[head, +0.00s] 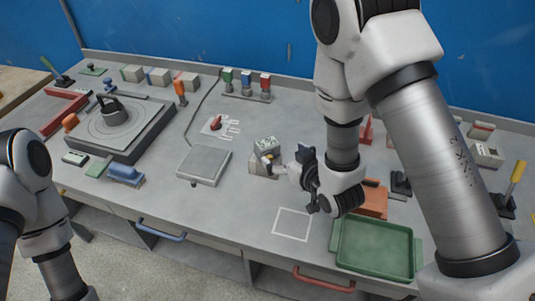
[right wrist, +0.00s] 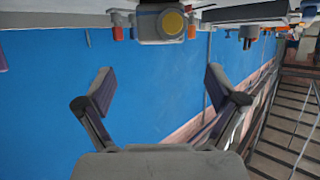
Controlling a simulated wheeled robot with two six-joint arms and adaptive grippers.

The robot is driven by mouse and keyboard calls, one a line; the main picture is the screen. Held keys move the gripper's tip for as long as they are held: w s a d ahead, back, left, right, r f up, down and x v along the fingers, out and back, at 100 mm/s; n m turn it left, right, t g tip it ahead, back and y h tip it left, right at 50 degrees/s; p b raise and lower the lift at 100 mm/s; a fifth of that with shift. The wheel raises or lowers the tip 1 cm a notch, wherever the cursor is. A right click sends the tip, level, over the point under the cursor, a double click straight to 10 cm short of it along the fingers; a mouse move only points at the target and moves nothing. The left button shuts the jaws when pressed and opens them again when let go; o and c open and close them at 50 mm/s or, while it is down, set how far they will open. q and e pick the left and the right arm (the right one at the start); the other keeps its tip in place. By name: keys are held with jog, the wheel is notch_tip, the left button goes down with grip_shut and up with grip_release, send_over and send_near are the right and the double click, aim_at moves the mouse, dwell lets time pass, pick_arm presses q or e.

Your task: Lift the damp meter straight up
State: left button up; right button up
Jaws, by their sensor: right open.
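What I take to be the damp meter is a small grey boxy device (head: 265,144) with a pale labelled top, standing on the bench left of my right gripper. Whether a finger touches the device is unclear. My left gripper is out of view.
A green tray (head: 374,246) and an orange-brown block (head: 373,200) lie right of my right gripper. A grey square plate (head: 204,163) lies to the left, and a white outlined square (head: 292,224) is bare in front.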

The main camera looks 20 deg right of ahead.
aim_at(268, 144)
jog(key=p+x, duration=0.3)
jog(key=x, duration=0.6)
jog(key=shift+w+a+p, duration=0.1)
jog(key=shift+p, duration=0.25)
jog(key=shift+w+f, duration=0.25)
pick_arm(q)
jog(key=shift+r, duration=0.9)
pick_arm(e)
jog(key=shift+s+r, duration=0.1)
jog(key=c, duration=1.6)
